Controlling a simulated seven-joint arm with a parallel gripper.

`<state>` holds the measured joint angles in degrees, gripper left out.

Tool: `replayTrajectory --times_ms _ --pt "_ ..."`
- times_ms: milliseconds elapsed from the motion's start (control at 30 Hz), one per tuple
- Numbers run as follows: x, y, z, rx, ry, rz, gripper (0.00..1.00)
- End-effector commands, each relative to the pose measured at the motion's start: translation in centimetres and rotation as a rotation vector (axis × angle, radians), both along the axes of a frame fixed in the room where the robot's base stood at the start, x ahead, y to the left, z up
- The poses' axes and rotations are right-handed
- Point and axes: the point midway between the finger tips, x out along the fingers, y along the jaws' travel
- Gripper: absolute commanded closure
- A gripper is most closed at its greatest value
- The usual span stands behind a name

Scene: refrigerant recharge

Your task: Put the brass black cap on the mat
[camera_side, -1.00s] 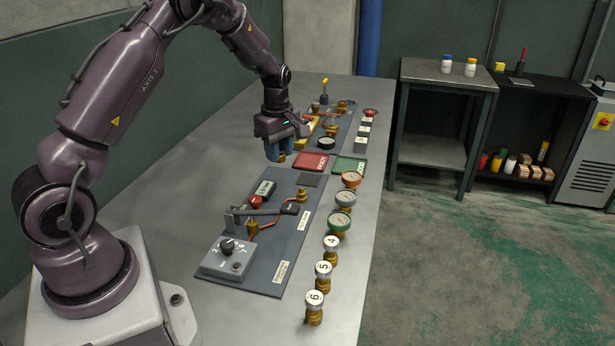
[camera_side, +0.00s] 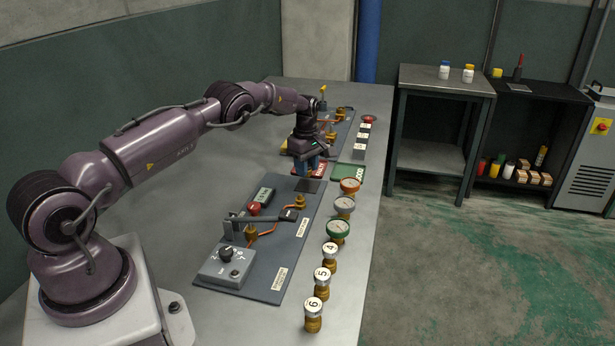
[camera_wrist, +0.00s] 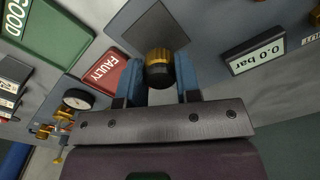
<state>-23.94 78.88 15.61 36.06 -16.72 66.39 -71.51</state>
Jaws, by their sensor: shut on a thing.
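My gripper (camera_side: 306,165) is shut on the brass black cap. In the wrist view, the cap (camera_wrist: 159,68) sits between the two blue fingers of my gripper (camera_wrist: 159,75), with a brass top and a black band. The mat is a plain dark grey square (camera_wrist: 152,27), just beyond the cap in that view; the cap overlaps its near edge. In the side view the mat (camera_side: 312,186) lies at the far end of the near board, just in front of my gripper. The fingers hide the cap there. I cannot tell its height exactly.
A red FAULTY tray (camera_wrist: 101,82) and a green GOOD tray (camera_wrist: 48,28) lie close by. A display reading 0.0 bar (camera_wrist: 258,50) is on the near board. Gauges (camera_side: 338,229) and numbered caps (camera_side: 322,275) line the right table edge. The left table surface is clear.

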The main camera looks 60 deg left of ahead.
Motion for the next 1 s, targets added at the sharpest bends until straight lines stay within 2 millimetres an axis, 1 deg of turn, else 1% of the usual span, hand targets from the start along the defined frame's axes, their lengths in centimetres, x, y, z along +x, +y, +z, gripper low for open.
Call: replayTrajectory --times_ms 200,300,400,667,800,833,867,900,933,1000 --pt "0.4 0.2 -0.9 0.0 0.0 0.0 0.92" --pt "0.4 0.2 -2.7 -0.001 0.003 0.0 0.92" --pt "0.4 0.2 -3.5 0.0 0.001 0.0 0.92" --pt "0.4 0.2 -3.6 0.0 -0.001 0.0 0.92" --pt "0.4 0.2 -4.0 0.0 0.0 0.0 0.92" --pt "0.4 0.2 -4.1 0.0 0.0 0.0 0.67" --pt "0.4 0.2 -4.0 0.0 0.0 0.0 0.6" --pt "0.4 0.2 -4.0 0.0 0.0 0.0 0.51" --pt "0.4 0.2 -4.0 0.0 0.0 0.0 0.44" --pt "0.4 0.2 -4.0 0.0 0.0 0.0 0.43"
